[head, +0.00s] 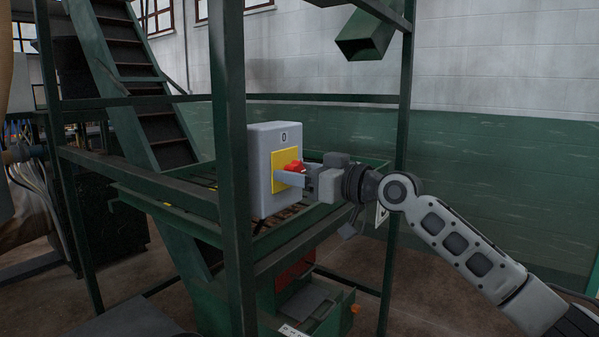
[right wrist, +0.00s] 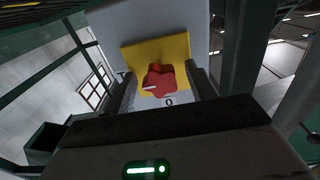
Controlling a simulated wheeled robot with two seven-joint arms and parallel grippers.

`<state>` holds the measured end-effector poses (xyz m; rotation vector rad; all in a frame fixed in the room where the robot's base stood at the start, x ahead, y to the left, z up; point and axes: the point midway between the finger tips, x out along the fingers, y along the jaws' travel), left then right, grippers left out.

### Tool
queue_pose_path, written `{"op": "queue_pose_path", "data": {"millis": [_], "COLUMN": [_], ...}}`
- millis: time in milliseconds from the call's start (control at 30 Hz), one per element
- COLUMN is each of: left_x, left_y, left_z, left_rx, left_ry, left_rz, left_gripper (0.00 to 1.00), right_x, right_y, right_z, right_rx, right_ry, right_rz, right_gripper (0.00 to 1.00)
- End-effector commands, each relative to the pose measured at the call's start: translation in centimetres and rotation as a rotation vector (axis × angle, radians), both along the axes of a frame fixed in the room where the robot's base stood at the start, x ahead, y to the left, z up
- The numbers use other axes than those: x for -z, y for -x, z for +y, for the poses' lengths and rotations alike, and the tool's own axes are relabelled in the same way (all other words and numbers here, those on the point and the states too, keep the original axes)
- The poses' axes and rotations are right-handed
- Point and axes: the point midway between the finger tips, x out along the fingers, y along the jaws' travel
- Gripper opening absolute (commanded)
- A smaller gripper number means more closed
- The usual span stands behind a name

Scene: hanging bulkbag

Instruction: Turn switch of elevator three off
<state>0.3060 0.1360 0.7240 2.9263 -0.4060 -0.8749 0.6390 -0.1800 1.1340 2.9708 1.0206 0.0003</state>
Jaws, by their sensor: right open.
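The grey switch box (head: 262,150) is mounted on the green frame, with a yellow plate (head: 279,158) and a red rotary knob (head: 296,165) on its face. My right gripper (head: 291,175) reaches the knob from the right. In the right wrist view, the red knob (right wrist: 158,79) sits between the two open fingers, with a visible gap on each side. A white mark shows on the knob, pointing left in that view, and a "0" is printed beside the knob on the plate's edge. The fingers partly hide the plate (right wrist: 176,47). My left gripper is not seen.
A green post (head: 229,130) stands just left of the box, and another post (head: 400,130) stands behind my right arm. A green chute (head: 365,37) hangs above. A steep stair-like conveyor (head: 130,60) and a tan bag (head: 17,150) are at left. The floor at right is clear.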

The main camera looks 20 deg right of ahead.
Motion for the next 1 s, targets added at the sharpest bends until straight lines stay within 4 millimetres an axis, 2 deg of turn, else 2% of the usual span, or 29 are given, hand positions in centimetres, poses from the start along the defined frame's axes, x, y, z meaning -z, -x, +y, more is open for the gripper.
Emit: {"op": "queue_pose_path", "data": {"millis": [33,67,200,633,1000], "left_x": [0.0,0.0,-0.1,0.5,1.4], "left_y": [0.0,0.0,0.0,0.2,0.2], "left_z": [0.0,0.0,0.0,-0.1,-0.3], "left_rx": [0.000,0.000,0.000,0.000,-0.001], "left_ry": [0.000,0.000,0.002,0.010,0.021], "left_rz": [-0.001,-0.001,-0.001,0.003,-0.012], "left_gripper": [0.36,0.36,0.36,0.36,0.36], "right_x": [0.0,0.0,0.0,0.2,0.2], "right_y": [0.0,0.0,0.0,0.0,0.0], "right_z": [0.0,0.0,0.0,-0.1,-0.1], "right_rx": [0.000,0.000,0.000,0.000,0.000], "right_ry": [0.000,0.000,-0.001,0.049,0.272], "right_rz": [0.000,0.000,0.001,-0.038,-0.213], "right_gripper": [0.56,0.51,0.12,0.12,0.12]}}
